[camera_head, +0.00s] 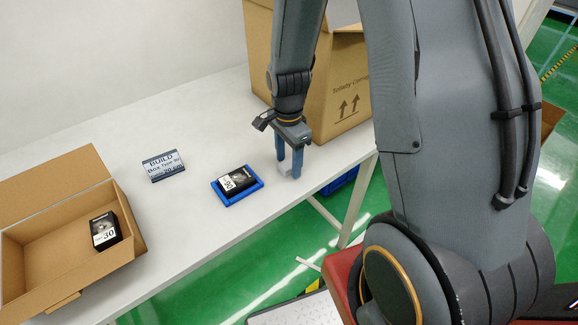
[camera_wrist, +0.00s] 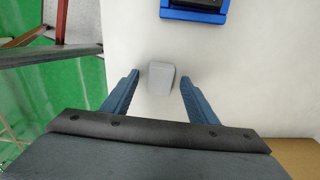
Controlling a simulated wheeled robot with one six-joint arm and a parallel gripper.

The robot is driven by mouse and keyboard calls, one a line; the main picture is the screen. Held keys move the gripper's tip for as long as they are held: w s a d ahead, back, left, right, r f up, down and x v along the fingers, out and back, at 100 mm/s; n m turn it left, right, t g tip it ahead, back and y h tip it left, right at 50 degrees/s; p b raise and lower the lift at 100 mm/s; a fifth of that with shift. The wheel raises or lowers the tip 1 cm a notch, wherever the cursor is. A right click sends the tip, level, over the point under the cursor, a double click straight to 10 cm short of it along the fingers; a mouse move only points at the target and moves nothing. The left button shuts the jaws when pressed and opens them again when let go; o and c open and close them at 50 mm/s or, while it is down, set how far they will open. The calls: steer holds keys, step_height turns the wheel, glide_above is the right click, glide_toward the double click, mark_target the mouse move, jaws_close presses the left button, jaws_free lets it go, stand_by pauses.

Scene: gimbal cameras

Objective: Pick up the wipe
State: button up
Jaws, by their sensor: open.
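The wipe looks like a small light-grey block (camera_wrist: 160,78) on the white table. In the head view it shows as a pale block (camera_head: 285,170) at the table's front edge, partly hidden by the blue fingers. My gripper (camera_head: 290,172) points down over it. In the wrist view my gripper (camera_wrist: 157,80) is open, with one finger on each side of the block. A small gap shows on both sides, and neither finger appears to close on it.
A blue tray (camera_head: 257,186) holds a black box (camera_head: 238,180) left of my gripper. An open cardboard box (camera_head: 130,243) stands at the left with another black box (camera_head: 105,230) inside. A sign (camera_head: 163,165) stands between them. A large carton (camera_head: 345,85) is behind my gripper.

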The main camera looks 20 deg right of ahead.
mark_target(289, 164)
steer(key=c, duration=1.1)
steer(key=shift+r+b, duration=1.05)
steer(key=shift+r, duration=3.95)
